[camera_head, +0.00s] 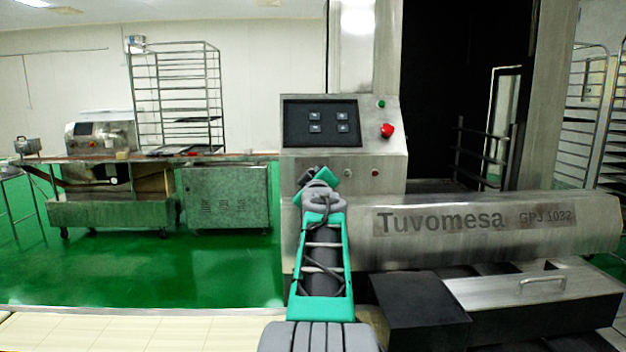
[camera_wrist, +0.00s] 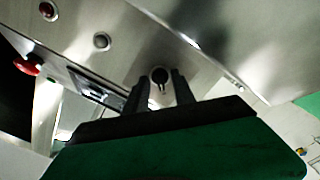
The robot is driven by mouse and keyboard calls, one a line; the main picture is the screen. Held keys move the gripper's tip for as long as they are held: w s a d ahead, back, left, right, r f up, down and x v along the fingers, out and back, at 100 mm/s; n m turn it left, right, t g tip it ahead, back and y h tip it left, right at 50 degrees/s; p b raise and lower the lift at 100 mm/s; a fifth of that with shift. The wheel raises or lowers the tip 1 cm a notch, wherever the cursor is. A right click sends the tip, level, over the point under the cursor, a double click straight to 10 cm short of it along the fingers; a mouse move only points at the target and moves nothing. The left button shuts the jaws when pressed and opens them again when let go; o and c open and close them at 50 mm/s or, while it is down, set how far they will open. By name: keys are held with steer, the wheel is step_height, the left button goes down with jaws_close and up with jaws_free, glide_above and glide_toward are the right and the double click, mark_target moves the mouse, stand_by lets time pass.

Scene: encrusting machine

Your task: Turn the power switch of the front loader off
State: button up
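The front loader is a steel machine (camera_head: 470,225) marked "Tuvomesa" with a slanted control panel. In the wrist view, a round dark knob with a pale handle, apparently the power switch (camera_wrist: 159,75), sits on the lower steel face. My gripper (camera_wrist: 160,86) points at it, with its two dark fingers apart, one on each side of the knob. A gap shows between the fingers and the knob; I cannot tell whether they touch it. In the head view my gripper (camera_head: 318,180) is at the panel's lower left and hides the switch.
A grey knob (camera_head: 348,173) and a small red button (camera_head: 375,173) sit right of my gripper. Above are a screen (camera_head: 320,122), a green button (camera_head: 381,104) and a red emergency stop (camera_head: 387,130). A black box (camera_head: 420,315) stands lower right. Green floor is open at left.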

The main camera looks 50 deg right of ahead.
steer(key=v, duration=0.8)
